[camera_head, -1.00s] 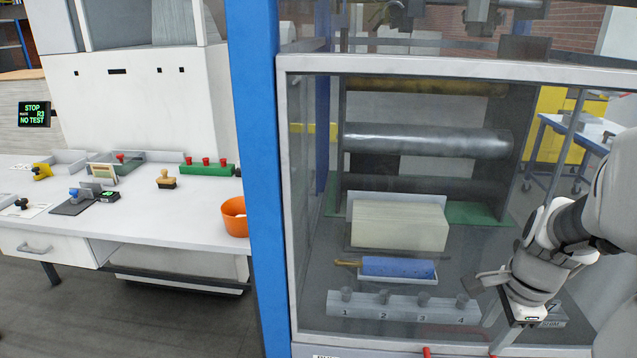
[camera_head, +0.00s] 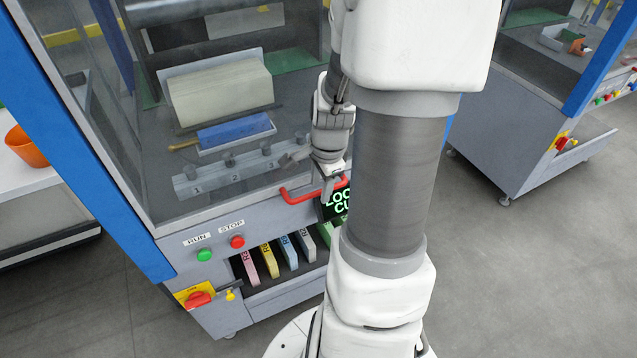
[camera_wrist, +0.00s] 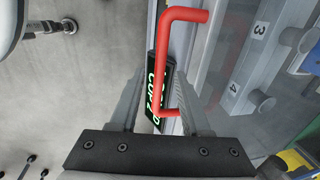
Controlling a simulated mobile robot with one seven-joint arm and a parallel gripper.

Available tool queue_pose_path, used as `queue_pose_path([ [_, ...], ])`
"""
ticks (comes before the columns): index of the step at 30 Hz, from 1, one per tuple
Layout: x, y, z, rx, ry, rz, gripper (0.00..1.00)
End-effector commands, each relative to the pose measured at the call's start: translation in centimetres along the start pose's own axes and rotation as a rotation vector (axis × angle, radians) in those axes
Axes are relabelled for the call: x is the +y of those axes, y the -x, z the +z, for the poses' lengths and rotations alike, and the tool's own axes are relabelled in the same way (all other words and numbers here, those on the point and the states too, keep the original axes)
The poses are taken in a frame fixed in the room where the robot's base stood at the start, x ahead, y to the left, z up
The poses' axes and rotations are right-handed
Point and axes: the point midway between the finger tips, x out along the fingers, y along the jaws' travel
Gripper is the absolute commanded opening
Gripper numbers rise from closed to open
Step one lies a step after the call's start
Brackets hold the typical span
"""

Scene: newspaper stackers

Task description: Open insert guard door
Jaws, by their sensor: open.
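The insert guard door (camera_head: 225,210) is a clear panel in a grey frame on the front of the machine, and it looks closed. Its red bar handle (camera_head: 292,197) is at the lower edge; it also shows in the wrist view (camera_wrist: 185,15). My gripper (camera_head: 328,188) is at the right part of this handle, pointing down. In the wrist view my gripper (camera_wrist: 158,75) is open, and the red bar runs between and past its fingers. I cannot tell whether they touch it. My arm hides the right side of the door.
A lit green-on-black sign (camera_head: 338,205) sits just below the handle. RUN (camera_head: 204,255) and STOP (camera_head: 238,242) buttons and a red switch (camera_head: 198,299) are lower left. Coloured inserts (camera_head: 268,259) stand in an open slot. Another machine (camera_head: 520,130) stands right; floor between is clear.

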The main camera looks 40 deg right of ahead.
Motion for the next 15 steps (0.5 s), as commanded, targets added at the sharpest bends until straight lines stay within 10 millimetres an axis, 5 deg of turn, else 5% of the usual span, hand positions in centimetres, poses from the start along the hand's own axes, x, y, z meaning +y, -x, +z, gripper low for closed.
queue_pose_path([
  [3, 0.00, 0.03, 0.00, 0.000, 0.000, 0.000, 0.45],
  [11, 0.00, 0.05, -0.01, 0.000, 0.001, 0.000, 0.00],
  [15, 0.00, 0.06, -0.01, 0.000, 0.001, 0.000, 0.00],
])
